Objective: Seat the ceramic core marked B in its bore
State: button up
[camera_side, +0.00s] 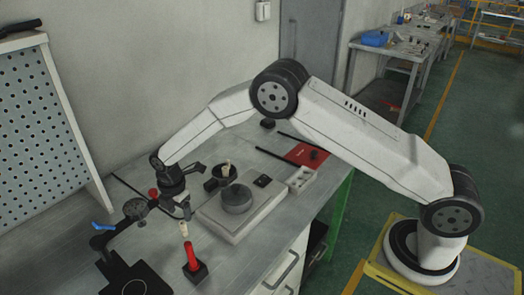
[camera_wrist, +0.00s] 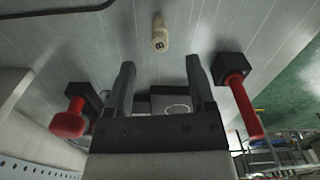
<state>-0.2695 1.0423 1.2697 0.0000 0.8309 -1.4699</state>
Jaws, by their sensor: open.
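The ceramic core marked B (camera_wrist: 159,35) is a small cream cylinder with a dark letter on it. It shows ahead of my jaws in the wrist view. In the side view a cream core (camera_side: 184,229) shows just below my fingertips, apart from them. My gripper (camera_side: 183,211) is open and empty, and its two spread fingers (camera_wrist: 160,62) frame the space short of the core. A second cream core (camera_side: 227,169) stands upright at a dark round dish behind. A dark grey round block (camera_side: 237,200) sits on a pale slab (camera_side: 215,222). No bore is clearly visible.
A red-handled tool (camera_side: 191,257) stands on a black base close to the front of my gripper. A black plate (camera_side: 130,279) and a jointed stand (camera_side: 135,209) are at the left.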

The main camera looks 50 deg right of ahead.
aim_at(182, 223)
jog(key=shift+f, duration=2.65)
grip_shut()
